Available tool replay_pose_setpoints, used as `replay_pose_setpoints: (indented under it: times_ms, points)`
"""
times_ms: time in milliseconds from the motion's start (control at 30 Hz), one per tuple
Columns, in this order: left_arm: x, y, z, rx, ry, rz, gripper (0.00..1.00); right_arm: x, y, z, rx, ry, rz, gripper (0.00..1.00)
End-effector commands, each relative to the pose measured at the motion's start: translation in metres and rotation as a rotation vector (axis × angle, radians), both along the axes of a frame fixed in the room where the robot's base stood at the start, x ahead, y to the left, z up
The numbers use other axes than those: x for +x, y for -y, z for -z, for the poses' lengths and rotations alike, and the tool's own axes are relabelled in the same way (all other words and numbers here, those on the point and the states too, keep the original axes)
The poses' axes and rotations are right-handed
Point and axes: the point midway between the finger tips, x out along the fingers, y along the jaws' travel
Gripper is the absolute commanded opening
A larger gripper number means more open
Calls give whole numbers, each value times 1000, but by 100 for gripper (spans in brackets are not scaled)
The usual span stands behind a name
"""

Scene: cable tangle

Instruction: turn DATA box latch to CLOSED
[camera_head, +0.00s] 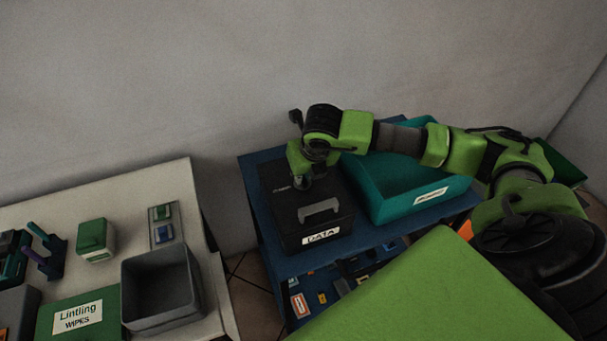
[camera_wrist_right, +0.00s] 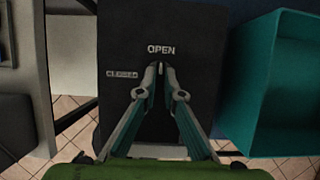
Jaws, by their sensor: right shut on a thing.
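The black DATA box (camera_head: 290,232) stands on the blue cart, with its white DATA label facing front and a grey handle (camera_head: 319,209) on top. My right gripper (camera_head: 302,183) reaches down onto the rear part of its lid. In the right wrist view the fingertips (camera_wrist_right: 160,70) are close together on the lid, shut on the latch, which they mostly hide. The OPEN mark (camera_wrist_right: 161,49) lies straight beyond the fingertips. The CLOSED mark (camera_wrist_right: 122,74) lies to their left. My left gripper is not in view.
A teal bin (camera_head: 410,195) stands right beside the box on the blue cart (camera_head: 252,188). Small items lie on the cart's lower shelf. A white table (camera_head: 135,187) at left holds a grey bin (camera_head: 160,285), a green Lintling wipes box (camera_head: 80,317) and other objects.

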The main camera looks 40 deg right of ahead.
Motion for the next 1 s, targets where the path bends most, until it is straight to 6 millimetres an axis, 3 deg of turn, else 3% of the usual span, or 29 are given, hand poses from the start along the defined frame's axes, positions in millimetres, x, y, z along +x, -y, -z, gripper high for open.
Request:
replay_pose_setpoints:
  times_ms: [367, 700, 1000]
  points:
    - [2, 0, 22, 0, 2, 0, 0, 1, 2, 4, 0, 4, -98, 0]
    - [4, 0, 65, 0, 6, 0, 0, 1, 4, 5, -1, 6, -379, 0]
    - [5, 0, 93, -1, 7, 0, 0, 2, 5, 3, 0, 5, -663, 0]
